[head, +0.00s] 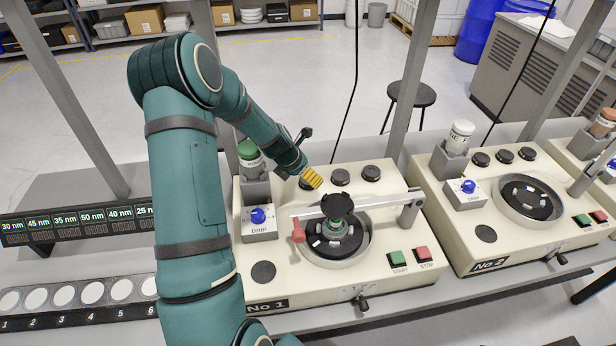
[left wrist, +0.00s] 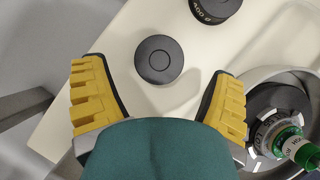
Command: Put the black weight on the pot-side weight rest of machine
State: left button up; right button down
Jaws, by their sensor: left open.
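On the cream machine No 1 (head: 400,278), a black round weight (head: 338,205) sits on top of the lever arm above the pot (head: 363,245). Several black discs stand in a row along the back, including a middle one (head: 340,177) and a right one (head: 371,172). A flat black round pad (head: 263,271) lies at the front left beside the pot. My left gripper (head: 313,178) is open and empty over the row's left end. In the left wrist view, a black disc (left wrist: 159,59) shows between its yellow fingers, apart from them. A labelled black weight (left wrist: 211,8) is beyond. My right gripper is not in view.
A green-capped bottle (head: 249,152) stands in a holder behind the DRIP box (head: 259,222). A red-tipped lever (head: 299,230) crosses the pot. START and STOP buttons (head: 410,257) are at the front right. Machine No 2 (head: 500,258) stands to the right. Grey posts rise behind.

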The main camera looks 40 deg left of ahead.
pick_arm(q)
jog(key=v, duration=0.8)
jog(key=shift+r+p, duration=0.2)
jog(key=shift+p, duration=0.25)
